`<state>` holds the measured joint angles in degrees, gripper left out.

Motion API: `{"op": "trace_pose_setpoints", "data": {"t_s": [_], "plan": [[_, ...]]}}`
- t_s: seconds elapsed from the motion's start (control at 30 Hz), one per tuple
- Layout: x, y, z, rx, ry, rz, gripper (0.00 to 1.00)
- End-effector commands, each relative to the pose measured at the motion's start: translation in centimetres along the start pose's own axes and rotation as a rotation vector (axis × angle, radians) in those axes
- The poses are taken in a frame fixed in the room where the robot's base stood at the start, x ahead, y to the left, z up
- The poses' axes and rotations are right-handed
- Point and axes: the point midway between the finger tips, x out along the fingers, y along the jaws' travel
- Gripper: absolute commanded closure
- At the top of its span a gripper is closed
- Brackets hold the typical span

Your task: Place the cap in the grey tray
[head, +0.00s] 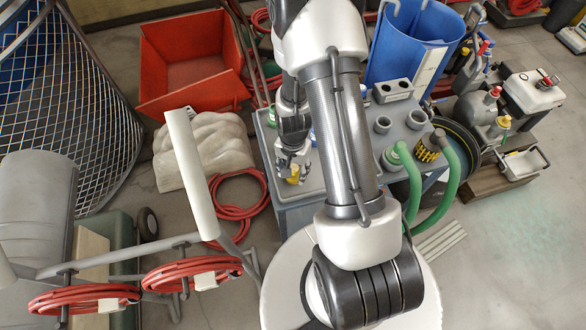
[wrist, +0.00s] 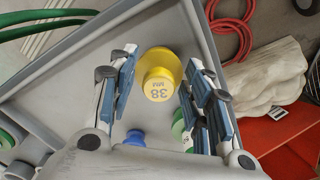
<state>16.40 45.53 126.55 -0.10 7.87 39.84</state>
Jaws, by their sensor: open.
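In the head view a bit of yellow (head: 293,175) shows just below my gripper (head: 294,164). My gripper also shows in the wrist view (wrist: 157,78); it is open, with a gap on each side of the cap, and its fingers do not visibly touch it. The cap stands on a grey surface with a raised rim (wrist: 38,76), seen in the wrist view. I cannot tell whether this surface is the grey tray or the top of a cart.
Grey cups (head: 417,119), a grey block with holes (head: 393,91) and green hoses (head: 450,178) occupy the right side. A blue bin (head: 408,45) stands behind. Red hose (head: 240,200) lies on the floor.

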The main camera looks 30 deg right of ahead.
Motion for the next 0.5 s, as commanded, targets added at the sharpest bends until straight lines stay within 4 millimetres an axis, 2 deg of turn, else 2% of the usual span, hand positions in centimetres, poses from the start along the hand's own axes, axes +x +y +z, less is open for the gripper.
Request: {"op": "trace_pose_setpoints", "data": {"t_s": [0.3, 0.37, 0.5], "plan": [[-0.4, 0.0, 0.0, 0.000, 0.000, 0.000, 0.54], [-1.1, 0.0, 0.0, 0.000, 0.001, -0.001, 0.54], [-3.8, -0.1, -0.1, 0.000, 0.003, -0.003, 0.54]]}}
